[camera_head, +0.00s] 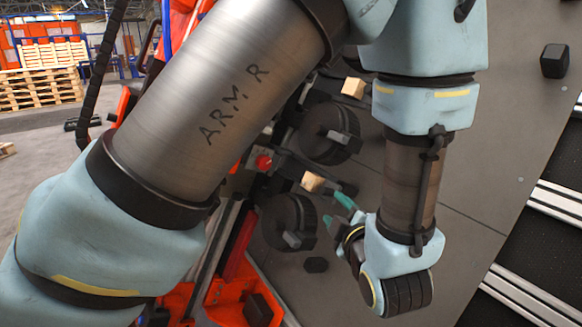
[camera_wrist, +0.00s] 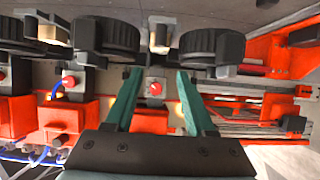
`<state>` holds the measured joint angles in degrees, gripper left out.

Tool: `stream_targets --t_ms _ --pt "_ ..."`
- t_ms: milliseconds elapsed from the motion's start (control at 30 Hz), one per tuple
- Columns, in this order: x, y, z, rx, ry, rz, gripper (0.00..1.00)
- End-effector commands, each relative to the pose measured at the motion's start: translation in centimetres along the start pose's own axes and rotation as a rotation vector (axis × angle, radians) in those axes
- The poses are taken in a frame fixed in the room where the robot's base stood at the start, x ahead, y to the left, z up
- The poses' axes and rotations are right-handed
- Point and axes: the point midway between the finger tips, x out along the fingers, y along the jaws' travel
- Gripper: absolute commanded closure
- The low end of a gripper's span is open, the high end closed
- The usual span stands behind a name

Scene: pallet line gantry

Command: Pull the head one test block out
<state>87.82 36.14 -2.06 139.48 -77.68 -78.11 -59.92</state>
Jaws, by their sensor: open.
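Two pale wooden blocks show in the head view. The nearer block (camera_head: 312,181) sits in a dark holder between two round black wheels, and the farther block (camera_head: 353,88) is higher up. I cannot tell which belongs to head one. My gripper (camera_head: 336,210) is open, its teal fingers just to the lower right of the nearer block and apart from it. In the wrist view my gripper (camera_wrist: 158,76) has its fingers spread, with nothing between them. A tan block (camera_wrist: 160,38) lies ahead of the fingertips, between two black wheels; another (camera_wrist: 50,32) is at the left.
Black wheels (camera_head: 328,133) and (camera_head: 289,222) flank the nearer block. Orange machine housings (camera_wrist: 60,118) lie below. A grey panel (camera_head: 460,200) spreads right. Wooden pallets (camera_head: 40,88) stand far left.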

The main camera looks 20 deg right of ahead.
Motion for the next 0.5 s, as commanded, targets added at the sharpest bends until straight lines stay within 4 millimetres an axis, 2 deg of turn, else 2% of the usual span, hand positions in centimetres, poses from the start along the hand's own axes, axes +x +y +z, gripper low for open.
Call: stream_targets --t_ms 500 --pt "-4.0 0.0 -2.0 0.001 -0.002 0.0 0.45"
